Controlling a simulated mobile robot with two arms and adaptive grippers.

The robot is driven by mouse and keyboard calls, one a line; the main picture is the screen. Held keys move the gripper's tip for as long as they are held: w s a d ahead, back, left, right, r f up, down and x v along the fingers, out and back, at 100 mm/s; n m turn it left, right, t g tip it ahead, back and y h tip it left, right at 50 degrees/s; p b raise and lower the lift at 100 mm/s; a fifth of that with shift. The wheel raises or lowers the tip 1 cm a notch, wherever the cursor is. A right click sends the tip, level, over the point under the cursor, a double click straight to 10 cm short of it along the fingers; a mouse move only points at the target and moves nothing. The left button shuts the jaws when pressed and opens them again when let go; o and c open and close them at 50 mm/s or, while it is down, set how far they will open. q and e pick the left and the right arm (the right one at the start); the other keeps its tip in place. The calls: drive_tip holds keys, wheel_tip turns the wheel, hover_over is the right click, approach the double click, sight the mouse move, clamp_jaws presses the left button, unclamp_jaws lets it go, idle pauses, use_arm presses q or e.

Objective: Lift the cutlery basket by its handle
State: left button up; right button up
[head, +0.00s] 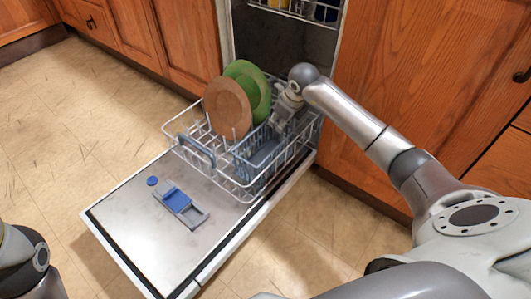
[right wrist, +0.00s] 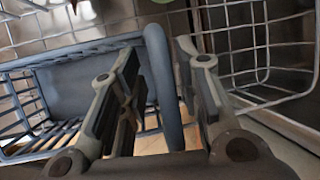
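The blue-grey cutlery basket (head: 262,156) stands in the lower dish rack, right of the plates. In the right wrist view its slatted wall and tray (right wrist: 85,85) fill the left. Its curved handle (right wrist: 165,85) rises between the two fingers of my right gripper (right wrist: 160,50). The fingers lean inward, one on each side of the handle, with little gap. I cannot tell whether both fingers press on it. In the head view my right gripper (head: 285,118) is down at the basket's far end, and its fingertips are hard to make out. My left gripper is out of view.
The white wire rack (head: 240,190) sits on the open dishwasher door (head: 130,225). A brown plate (head: 227,108) and a green plate (head: 250,85) stand close to the left of my right gripper. A blue detergent lid (head: 172,198) lies in the door. Wooden cabinets (head: 420,60) stand behind.

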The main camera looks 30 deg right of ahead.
drive_tip(key=shift+c, duration=0.5)
clamp_jaws()
